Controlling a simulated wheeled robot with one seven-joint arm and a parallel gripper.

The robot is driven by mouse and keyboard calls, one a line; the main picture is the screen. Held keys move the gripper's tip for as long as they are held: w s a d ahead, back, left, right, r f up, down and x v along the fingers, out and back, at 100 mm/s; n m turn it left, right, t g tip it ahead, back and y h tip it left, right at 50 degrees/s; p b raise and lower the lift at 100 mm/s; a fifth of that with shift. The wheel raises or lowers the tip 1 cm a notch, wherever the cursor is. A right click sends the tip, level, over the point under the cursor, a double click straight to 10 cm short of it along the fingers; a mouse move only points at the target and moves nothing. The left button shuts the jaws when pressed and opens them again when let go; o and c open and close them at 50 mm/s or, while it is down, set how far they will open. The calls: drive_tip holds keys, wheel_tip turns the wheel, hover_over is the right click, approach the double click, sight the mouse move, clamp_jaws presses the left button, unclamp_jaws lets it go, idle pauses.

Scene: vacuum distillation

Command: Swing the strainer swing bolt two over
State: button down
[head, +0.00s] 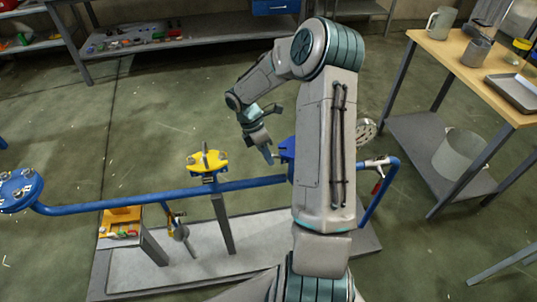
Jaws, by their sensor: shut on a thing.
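My gripper (267,154) is in the middle of the head view, pointing down beside a blue fitting (287,150) on the pipe, which appears to be the strainer. My arm hides most of this fitting. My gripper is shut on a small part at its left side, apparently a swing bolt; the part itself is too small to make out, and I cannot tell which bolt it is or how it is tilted. A yellow fitting (208,161) with upright bolts stands on the same pipe, to the left and apart from my gripper.
The blue pipe (120,202) runs across over a grey base plate (205,262). A blue flange (20,190) is at far left. A gauge (365,131) and a valve handle (377,163) are right of my arm. A wooden-topped table (456,65) stands at right.

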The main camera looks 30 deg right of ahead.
drive_tip(key=shift+w+a+f+m+g+h+b, duration=0.15)
drive_tip(key=shift+f+g+h+b, duration=0.2)
drive_tip(key=shift+h, duration=0.4)
drive_tip(key=shift+s+f+m+g+h+b, duration=0.1)
drive_tip(key=shift+f+g+h+b, duration=0.15)
drive_tip(key=shift+f+h, duration=0.35)
drive_tip(key=shift+w+a+f+m+g+h+b, duration=0.1)
drive_tip(key=shift+f+m+g+h+b, duration=0.2)
drive_tip(key=shift+h, duration=0.55)
drive_tip(key=c, duration=1.5)
unclamp_jaws()
drive_tip(key=shift+c, duration=0.2)
drive_tip(key=v, duration=1.3)
drive_tip(key=shift+a+r, duration=0.3)
drive_tip(key=shift+r, duration=0.05)
